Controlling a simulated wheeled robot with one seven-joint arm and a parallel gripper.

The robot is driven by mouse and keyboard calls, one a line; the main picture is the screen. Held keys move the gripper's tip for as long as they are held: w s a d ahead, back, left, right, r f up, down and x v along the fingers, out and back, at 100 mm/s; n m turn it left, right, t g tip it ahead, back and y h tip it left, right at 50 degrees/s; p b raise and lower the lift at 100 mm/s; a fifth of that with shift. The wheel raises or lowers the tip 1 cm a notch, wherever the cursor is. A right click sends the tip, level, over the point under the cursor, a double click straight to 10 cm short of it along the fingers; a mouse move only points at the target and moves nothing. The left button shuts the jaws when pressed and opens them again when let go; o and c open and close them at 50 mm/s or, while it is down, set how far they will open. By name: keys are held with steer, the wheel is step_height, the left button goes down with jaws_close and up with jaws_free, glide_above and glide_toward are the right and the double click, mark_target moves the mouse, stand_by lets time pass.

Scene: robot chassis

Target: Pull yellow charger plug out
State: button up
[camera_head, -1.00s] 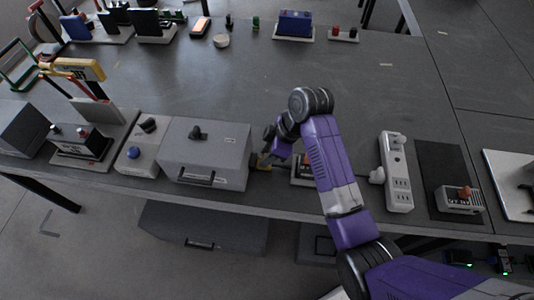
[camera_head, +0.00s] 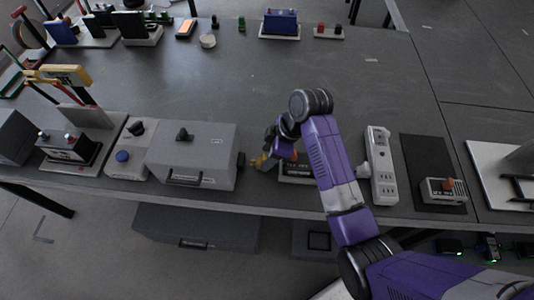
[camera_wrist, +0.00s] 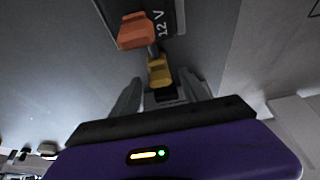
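The yellow charger plug (camera_wrist: 160,72) is in the wrist view, between the fingertips of my gripper (camera_wrist: 158,88). It lies close beside a dark 12 V unit (camera_wrist: 168,18) with an orange-red knob (camera_wrist: 138,30). Gaps show between the plug and both fingers, so my gripper is open around it. Whether the plug's far end is seated in the unit cannot be told. In the head view, my gripper (camera_head: 264,158) hangs low over the bench, left of the small unit (camera_head: 297,170), which my arm partly covers.
A large grey box (camera_head: 205,150) with a handle stands close on my gripper's left. A white power strip (camera_head: 382,165) and another small unit (camera_head: 445,190) are on the right. The bench's front edge (camera_head: 230,203) runs just below.

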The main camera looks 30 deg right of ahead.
steer(key=shift+r, duration=0.1)
steer(key=v, duration=0.7)
steer(key=shift+r+b, duration=0.25)
steer(key=shift+b, duration=0.05)
steer(key=shift+s+d, duration=0.15)
